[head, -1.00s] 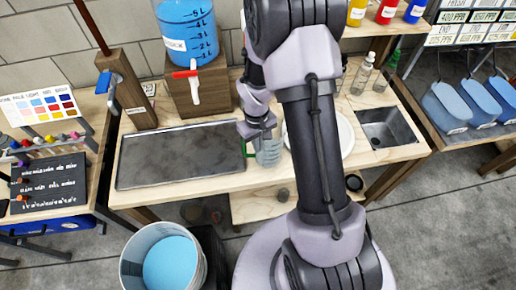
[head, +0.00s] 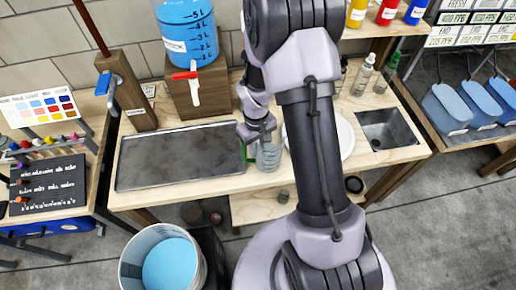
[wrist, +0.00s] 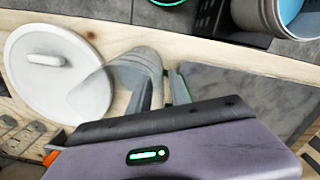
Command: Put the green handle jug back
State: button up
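The clear jug (head: 269,156) with a green handle (head: 246,152) stands at the front edge of the wooden bench in the head view, right of the dark tray. The jug (wrist: 138,64) also shows in the wrist view, beside the white lid. My gripper (head: 258,138) is right at the jug's handle side, partly covering it. In the wrist view the two fingers of my gripper (wrist: 164,92) stand apart, with bits of green near them. They are around or beside the handle; firm contact does not show.
A dark tray (head: 180,158) lies left of the jug, and a white round lid (wrist: 62,72) lies on its other side. A blue-filled dispenser (head: 189,35) stands behind on a wooden block. A sink (head: 388,129) and bottles are to the right. A bucket (head: 131,262) is on the floor.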

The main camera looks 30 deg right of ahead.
jog(key=s+a+r+m+t+p, duration=0.1)
jog(key=a+r, duration=0.1)
jog(key=r, duration=0.9)
jog(key=s+a+r+m+t+p, duration=0.1)
jog(key=a+r, duration=0.1)
jog(key=r, duration=0.9)
jog(key=s+a+r+m+t+y, duration=0.1)
jog(key=s+a+r+t, duration=0.1)
jog(key=s+a+r, duration=0.2)
jog(key=s+a+r+m+t+y, duration=0.1)
jog(key=s+a+r+m+t, duration=0.1)
jog(key=s+a+r, duration=0.2)
jog(key=s+r, duration=0.3)
jog(key=s, duration=0.3)
jog(key=shift+s+m, duration=0.3)
jog(key=shift+s, duration=0.1)
